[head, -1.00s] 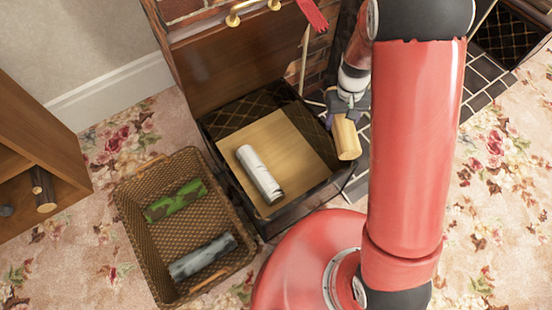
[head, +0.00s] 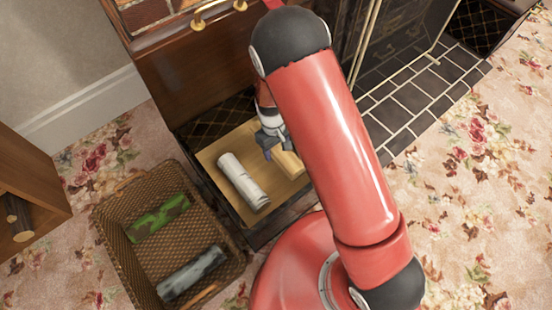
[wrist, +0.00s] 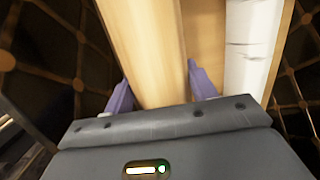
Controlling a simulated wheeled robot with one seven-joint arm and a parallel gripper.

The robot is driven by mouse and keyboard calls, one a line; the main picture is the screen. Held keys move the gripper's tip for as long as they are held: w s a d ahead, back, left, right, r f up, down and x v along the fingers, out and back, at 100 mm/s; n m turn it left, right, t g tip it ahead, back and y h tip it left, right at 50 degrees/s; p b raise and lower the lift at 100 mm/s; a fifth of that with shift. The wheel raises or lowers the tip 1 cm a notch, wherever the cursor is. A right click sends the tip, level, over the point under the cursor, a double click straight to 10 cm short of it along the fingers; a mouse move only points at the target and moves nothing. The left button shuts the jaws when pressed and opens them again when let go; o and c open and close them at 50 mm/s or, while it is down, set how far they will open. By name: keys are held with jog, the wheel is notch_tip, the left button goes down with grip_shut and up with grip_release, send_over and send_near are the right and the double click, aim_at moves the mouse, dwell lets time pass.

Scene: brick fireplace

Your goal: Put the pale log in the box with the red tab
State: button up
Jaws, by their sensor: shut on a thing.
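My gripper (head: 272,147) is shut on a pale tan log (head: 287,163). In the wrist view the log (wrist: 150,50) runs away between the two purple fingers (wrist: 162,92). It is over the right part of the open dark box (head: 268,232), which has a wooden board inside. I cannot tell whether the log touches the board. A white-barked log (head: 243,181) lies on the board to its left; it also shows in the wrist view (wrist: 250,45). A bit of red, perhaps the tab (head: 272,3), shows at the top, mostly hidden by my arm.
A wicker basket (head: 108,235) with a green log (head: 160,217) and a grey log (head: 191,273) stands left of the box. A wooden shelf (head: 40,180) is at far left. Carpet is clear on the right.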

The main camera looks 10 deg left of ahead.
jog(key=shift+f+b, duration=0.45)
jog(key=shift+f, duration=2.65)
jog(key=shift+f, duration=0.2)
jog(key=o, duration=1.2)
jog(key=shift+o, duration=0.2)
jog(key=shift+r, duration=0.1)
jog(key=r, duration=0.4)
jog(key=r+p, duration=0.1)
jog(key=r, duration=0.3)
jog(key=w+a+r+p, duration=0.1)
jog(key=r, duration=0.3)
jog(key=shift+r, duration=0.1)
